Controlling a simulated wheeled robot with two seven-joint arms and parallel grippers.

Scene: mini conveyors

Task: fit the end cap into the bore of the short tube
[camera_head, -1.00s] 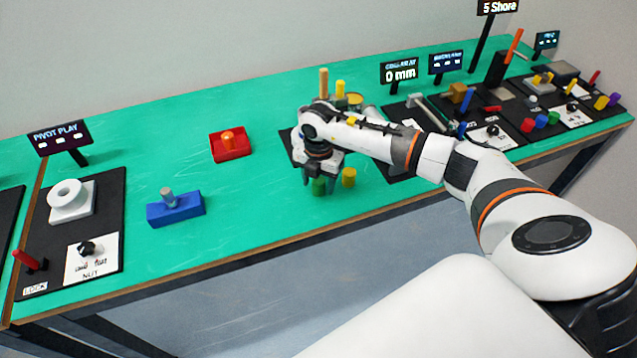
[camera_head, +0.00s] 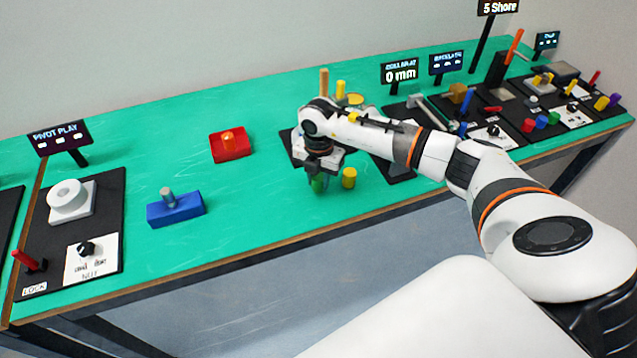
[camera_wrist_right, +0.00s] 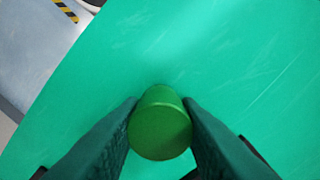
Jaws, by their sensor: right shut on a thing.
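My right gripper (camera_head: 317,180) points down near the table's front edge and is shut on a green cylinder (camera_wrist_right: 160,132). In the right wrist view, the dark fingers (camera_wrist_right: 161,103) press against both sides of the cylinder. Its near end looks solid and plain. In the head view the fingers hide most of it. A short yellow cylinder (camera_head: 349,178) stands upright just to the right of the gripper, apart from it. No bore shows, so I cannot tell which piece is the end cap and which the short tube. My left gripper is not in view.
A dark pad with upright pieces (camera_head: 340,90) is behind my arm. Green table (camera_head: 260,200) left of the gripper is clear.

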